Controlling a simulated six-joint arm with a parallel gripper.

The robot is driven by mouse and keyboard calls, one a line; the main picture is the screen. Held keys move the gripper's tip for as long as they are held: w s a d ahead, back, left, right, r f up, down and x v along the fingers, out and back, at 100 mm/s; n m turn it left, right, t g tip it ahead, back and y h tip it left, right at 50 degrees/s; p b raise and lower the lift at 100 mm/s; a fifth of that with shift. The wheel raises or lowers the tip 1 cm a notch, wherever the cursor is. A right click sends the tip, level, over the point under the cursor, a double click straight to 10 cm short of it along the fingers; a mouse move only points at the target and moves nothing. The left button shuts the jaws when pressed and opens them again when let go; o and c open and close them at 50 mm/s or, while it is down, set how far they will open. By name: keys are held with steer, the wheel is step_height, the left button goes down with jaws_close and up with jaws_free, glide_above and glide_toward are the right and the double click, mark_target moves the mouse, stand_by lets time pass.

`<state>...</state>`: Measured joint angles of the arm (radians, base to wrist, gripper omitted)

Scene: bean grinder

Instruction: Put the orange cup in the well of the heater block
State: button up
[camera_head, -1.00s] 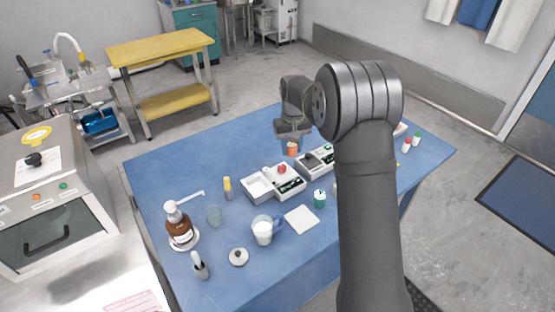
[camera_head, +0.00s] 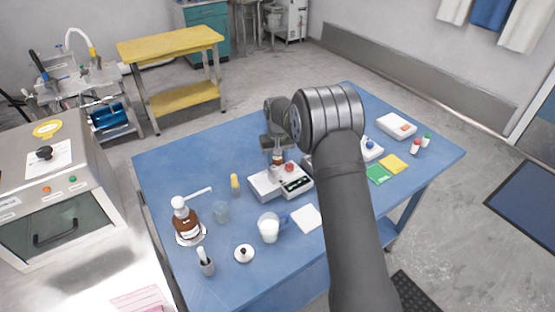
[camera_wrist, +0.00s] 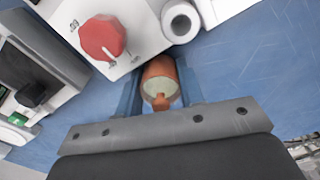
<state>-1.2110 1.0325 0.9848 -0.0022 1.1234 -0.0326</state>
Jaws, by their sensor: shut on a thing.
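The orange cup (camera_wrist: 160,72) is held between the blue fingers of my gripper (camera_wrist: 160,98) in the wrist view. Pale contents show in its round mouth. In the head view the cup (camera_head: 278,159) hangs below my gripper (camera_head: 277,153), just behind a white box with a red knob (camera_head: 289,168). The wrist view shows this white box (camera_wrist: 135,18) and its red knob (camera_wrist: 102,38) up and left of the cup. A white ring with a grey opening (camera_wrist: 180,20) lies just beyond the cup, apart from it. I cannot tell for sure whether this ring is the heater well.
My arm hides the middle right of the blue table (camera_head: 190,150). The table's back left is clear.

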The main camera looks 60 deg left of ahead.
steer(key=shift+f, duration=0.15)
steer(key=o, duration=1)
step_height(320, 180, up, 11)
steer(key=shift+r, duration=0.2)
steer(key=shift+o, duration=0.4)
steer(key=shift+r, duration=0.5)
